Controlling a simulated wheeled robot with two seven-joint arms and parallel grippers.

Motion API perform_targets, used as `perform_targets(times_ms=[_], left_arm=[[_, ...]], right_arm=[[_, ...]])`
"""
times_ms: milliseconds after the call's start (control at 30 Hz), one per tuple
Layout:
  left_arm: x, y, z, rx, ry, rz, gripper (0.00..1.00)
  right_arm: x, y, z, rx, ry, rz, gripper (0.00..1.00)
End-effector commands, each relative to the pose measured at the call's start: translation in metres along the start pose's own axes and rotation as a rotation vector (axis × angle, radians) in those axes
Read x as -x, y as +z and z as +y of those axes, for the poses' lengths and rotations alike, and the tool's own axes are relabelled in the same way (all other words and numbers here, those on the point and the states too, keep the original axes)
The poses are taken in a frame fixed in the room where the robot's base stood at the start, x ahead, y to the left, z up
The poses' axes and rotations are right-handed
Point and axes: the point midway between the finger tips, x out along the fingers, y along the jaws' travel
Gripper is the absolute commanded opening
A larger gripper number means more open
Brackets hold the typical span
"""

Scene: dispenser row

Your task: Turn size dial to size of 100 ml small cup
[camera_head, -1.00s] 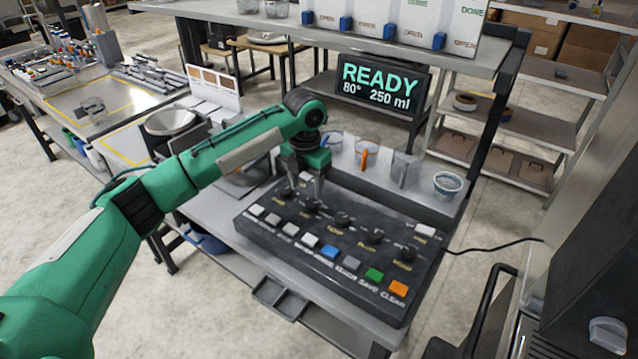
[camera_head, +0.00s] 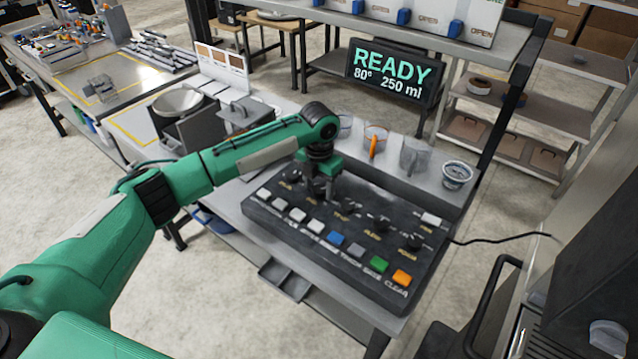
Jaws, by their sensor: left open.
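The black control panel (camera_head: 280,220) lies on the bench with a row of dark dials across it. My left gripper (camera_head: 319,194) points down over the left part of the row, its fingers open and apart. The fingers are at or just above the second dial from the left, which they largely hide; contact cannot be told. The third dial (camera_head: 348,207), fourth dial (camera_head: 379,223) and rightmost dial (camera_head: 412,242) are in view, with labels too small to read surely. The display (camera_head: 391,74) reads READY, 80°, 250 ml. My right gripper is not in view.
Several buttons line the panel's front, including a blue one (camera_head: 336,238), a green one (camera_head: 379,264) and an orange one (camera_head: 402,277). A cable leaves at the right.

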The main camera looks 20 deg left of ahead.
Motion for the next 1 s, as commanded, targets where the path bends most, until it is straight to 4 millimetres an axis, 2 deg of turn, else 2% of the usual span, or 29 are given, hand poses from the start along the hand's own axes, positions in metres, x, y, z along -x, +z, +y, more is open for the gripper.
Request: perform_targets(times_ms=[67,100,300,667,1000], left_arm=[[0.000,0.000,0.000,0.000,0.000,0.000,0.54],[0.000,0.000,0.000,0.000,0.000,0.000,0.50],[0.000,0.000,0.000,0.000,0.000,0.000,0.11],[0.002,0.000,0.000,0.046,0.000,0.001,0.09],[0.005,0.000,-0.001,0.280,-0.002,0.001,0.09]], right_arm=[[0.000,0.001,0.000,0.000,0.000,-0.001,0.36],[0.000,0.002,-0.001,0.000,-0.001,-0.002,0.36],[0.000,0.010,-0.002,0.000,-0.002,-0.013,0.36],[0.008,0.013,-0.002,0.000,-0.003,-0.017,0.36],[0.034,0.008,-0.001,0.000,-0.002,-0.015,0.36]])
